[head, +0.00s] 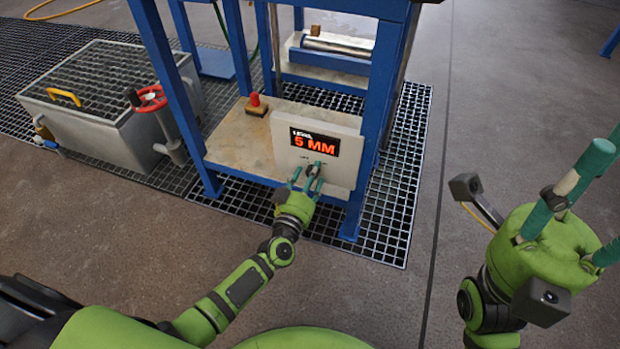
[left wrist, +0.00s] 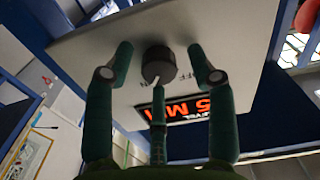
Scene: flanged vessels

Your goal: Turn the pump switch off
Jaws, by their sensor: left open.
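The pump switch is a dark round knob (left wrist: 158,66) with a white mark, on a pale panel (head: 343,150). Lettering beside the knob is partly hidden in the left wrist view, so I cannot tell its setting for sure. My left gripper (head: 309,178) is open in front of the panel. In the left wrist view, its green fingers (left wrist: 160,75) stand spread around the knob, one on each side and one below it. I see no clear contact. My right gripper (head: 606,195) is open and empty at the right edge, its fingers partly out of frame.
A lit display (head: 315,143) reading 5 MM is above the knob. A red button (head: 256,102) sits on the bench (head: 228,140) left of the panel. Blue frame legs (head: 380,95) flank it. A grey tank (head: 105,95) with a red handwheel (head: 151,99) stands left. Floor at right is clear.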

